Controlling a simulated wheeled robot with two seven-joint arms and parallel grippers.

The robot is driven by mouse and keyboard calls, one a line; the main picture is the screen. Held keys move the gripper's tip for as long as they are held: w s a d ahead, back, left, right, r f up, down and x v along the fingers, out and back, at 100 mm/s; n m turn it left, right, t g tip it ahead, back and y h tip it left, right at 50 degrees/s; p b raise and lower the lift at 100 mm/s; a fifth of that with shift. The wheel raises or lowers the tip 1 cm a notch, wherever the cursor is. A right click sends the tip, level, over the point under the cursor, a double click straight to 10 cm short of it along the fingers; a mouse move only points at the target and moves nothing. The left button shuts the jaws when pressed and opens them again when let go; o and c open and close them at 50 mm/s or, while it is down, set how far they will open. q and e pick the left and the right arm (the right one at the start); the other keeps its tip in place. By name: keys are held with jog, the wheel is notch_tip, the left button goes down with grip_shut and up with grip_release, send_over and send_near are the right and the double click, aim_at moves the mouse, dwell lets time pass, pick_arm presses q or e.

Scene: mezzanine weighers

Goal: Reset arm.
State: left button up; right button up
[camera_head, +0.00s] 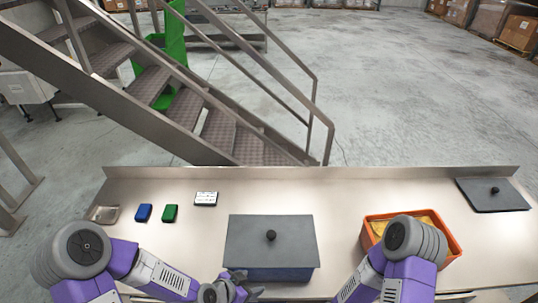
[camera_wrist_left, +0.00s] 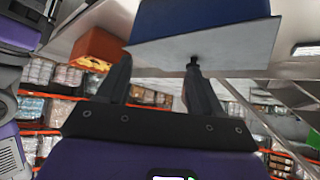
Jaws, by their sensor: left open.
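My left gripper (camera_head: 240,284) is low in the head view, at the front left corner of a blue box (camera_head: 278,274) covered by a grey lid (camera_head: 255,240) with a black knob (camera_head: 271,235). In the left wrist view its two fingers (camera_wrist_left: 160,75) stand apart with nothing between them. The lid (camera_wrist_left: 232,48) and the blue box (camera_wrist_left: 190,17) show beyond the fingers there. The knob lines up with one fingertip, but I cannot tell any contact. My right arm enters at the lower right in front of an orange bin (camera_head: 451,243); its gripper does not show.
The steel bench (camera_head: 340,195) has a raised back edge. A metal tray (camera_head: 103,214), blue block (camera_head: 143,212), green block (camera_head: 170,213) and white labelled item (camera_head: 206,198) lie left. Another grey lid (camera_head: 490,203) lies far right. The bench between box and bin is clear. Stairs (camera_head: 190,115) stand behind.

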pick_arm(q)
jog(key=s+a+f+n+g+b, duration=0.1)
jog(key=s+f+n+g+b, duration=0.1)
jog(key=f+b, duration=0.4)
jog(key=s+a+f+n+g+y+b, duration=0.1)
jog(key=s+f+n+b, duration=0.3)
jog(key=f, duration=1.1)
jog(key=s+a+f+n+g+y+b, duration=0.1)
jog(key=s+f+n+g+b, duration=0.1)
jog(key=s+f+n+b, duration=0.2)
notch_tip(320, 180, down, 7)
jog(key=n+b, duration=0.1)
jog(key=b, duration=0.2)
jog(key=shift+a+g+b, duration=0.3)
pick_arm(e)
notch_tip(320, 180, down, 19)
jog(key=shift+w+r, duration=0.2)
jog(key=shift+w, duration=0.2)
pick_arm(q)
jog(key=shift+s, duration=0.15)
